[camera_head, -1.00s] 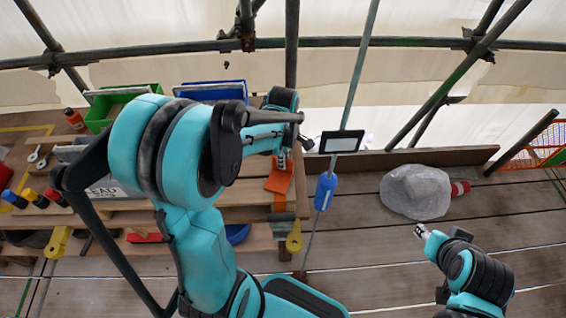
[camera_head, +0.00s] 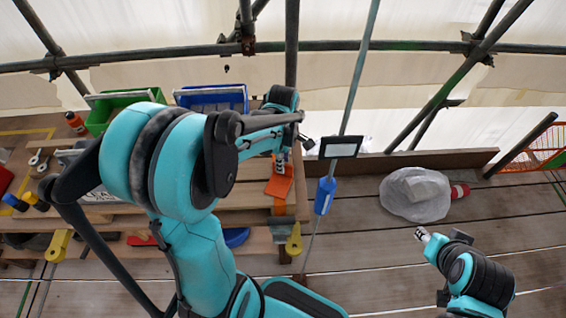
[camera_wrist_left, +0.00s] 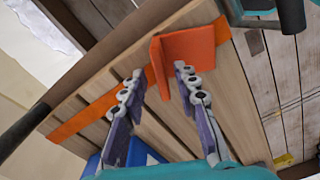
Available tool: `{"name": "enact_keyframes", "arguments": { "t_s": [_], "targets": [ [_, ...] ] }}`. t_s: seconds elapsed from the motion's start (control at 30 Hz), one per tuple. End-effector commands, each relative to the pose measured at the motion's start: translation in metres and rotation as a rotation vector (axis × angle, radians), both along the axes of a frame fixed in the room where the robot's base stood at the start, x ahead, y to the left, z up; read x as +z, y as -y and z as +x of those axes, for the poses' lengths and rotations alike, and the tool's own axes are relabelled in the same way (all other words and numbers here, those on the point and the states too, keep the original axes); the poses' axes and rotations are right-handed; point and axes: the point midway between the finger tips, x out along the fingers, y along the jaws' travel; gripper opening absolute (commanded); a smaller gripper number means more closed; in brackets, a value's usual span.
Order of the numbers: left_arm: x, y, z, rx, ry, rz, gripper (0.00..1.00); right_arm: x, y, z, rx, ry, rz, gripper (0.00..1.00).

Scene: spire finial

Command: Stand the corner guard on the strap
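The orange corner guard (camera_wrist_left: 189,48), an L-shaped piece, stands on the strap (camera_wrist_left: 88,113) in the left wrist view, touching it as far as I can tell. The flat orange strap runs across the wooden boards and hangs over the table edge in the head view (camera_head: 280,206). My left gripper (camera_wrist_left: 158,75) is open. Its fingertips are apart, with one flange of the guard between them, and I see no firm grip. In the head view my left gripper (camera_head: 283,158) is over the guard (camera_head: 280,182), partly hidden by its own arm. My right gripper (camera_head: 422,235) is small, low at right, away from the table.
A green bin (camera_head: 121,106) and a blue bin (camera_head: 215,97) stand at the table's back. A dark-framed panel (camera_head: 341,145) on a pole and a blue tag (camera_head: 325,195) are right of the strap. A bagged lump (camera_head: 414,195) lies on the plank floor.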

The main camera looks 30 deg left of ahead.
Motion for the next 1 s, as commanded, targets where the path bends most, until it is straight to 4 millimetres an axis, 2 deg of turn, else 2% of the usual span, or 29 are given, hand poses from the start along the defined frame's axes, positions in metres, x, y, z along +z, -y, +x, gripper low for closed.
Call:
{"name": "enact_keyframes", "arguments": {
  "t_s": [0.03, 0.1, 0.3, 0.53, 0.63, 0.77, 1.0],
  "targets": [
    [0.015, 0.0, -0.001, 0.0, 0.0, 0.0, 0.3, 0.008, 0.0, 0.0, 0.0, 0.0, 0.0, 0.4],
    [0.032, 0.0, 0.0, 0.0, 0.0, 0.0, 0.3, 0.013, 0.0, 0.0, 0.0, 0.0, 0.0, 0.4],
    [0.074, 0.0, -0.001, 0.0, 0.0, 0.0, 0.3, 0.026, 0.0, 0.0, 0.0, 0.0, 0.0, 0.4],
    [0.097, 0.001, -0.001, -0.007, 0.002, 0.0, 0.3, 0.031, 0.0, 0.0, 0.0, 0.0, 0.0, 0.4],
    [0.105, 0.005, -0.006, -0.085, 0.029, 0.007, 0.3, 0.031, 0.0, 0.0, 0.0, 0.0, 0.0, 0.4],
    [0.117, 0.021, -0.024, -0.367, 0.125, 0.044, 0.3, 0.031, 0.0, 0.0, 0.0, 0.0, 0.0, 0.4],
    [0.133, 0.055, -0.065, -1.114, 0.348, 0.254, 0.3, 0.031, 0.0, 0.0, 0.0, 0.0, 0.0, 0.4]
  ]
}}
